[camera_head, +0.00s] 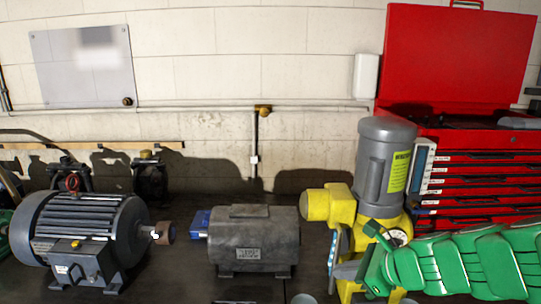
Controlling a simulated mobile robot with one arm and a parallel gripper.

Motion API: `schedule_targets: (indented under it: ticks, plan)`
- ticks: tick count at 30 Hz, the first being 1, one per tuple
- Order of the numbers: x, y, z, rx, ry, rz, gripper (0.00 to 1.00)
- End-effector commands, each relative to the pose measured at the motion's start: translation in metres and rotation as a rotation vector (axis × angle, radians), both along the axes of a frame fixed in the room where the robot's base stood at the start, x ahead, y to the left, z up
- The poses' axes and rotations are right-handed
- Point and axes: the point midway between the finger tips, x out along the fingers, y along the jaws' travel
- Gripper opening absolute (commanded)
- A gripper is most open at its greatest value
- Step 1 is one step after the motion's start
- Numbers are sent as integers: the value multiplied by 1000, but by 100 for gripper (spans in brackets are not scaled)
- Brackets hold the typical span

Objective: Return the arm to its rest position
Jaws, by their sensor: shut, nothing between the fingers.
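I cannot make out my gripper or my arm with certainty in this view. A large dark motor with a finned body (85,225) sits at the left of the dark bench. A grey motor (253,240) with a blue part (200,223) at its left end stands in the middle. A yellow and grey upright unit (385,165) with a yellow-green label stands at the right.
A segmented green object (465,262) fills the lower right, in front of a red tool chest (470,175) with its lid raised. A clear panel (85,65) hangs on the pale block wall. Bare dark bench shows between the motors.

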Motion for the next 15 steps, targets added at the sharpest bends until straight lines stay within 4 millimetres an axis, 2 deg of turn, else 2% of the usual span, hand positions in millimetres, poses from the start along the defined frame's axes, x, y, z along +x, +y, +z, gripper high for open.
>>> schedule_targets:
  ticks: [1, 6, 10, 15]
  plan:
    - [-11, 15, -1, -63, -22, 94, 0]
    - [-54, 53, -12, -271, -91, 431, 0]
    - [-93, 70, -21, -425, -141, 705, 0]
    - [-144, 74, -32, -605, -190, 1062, 0]
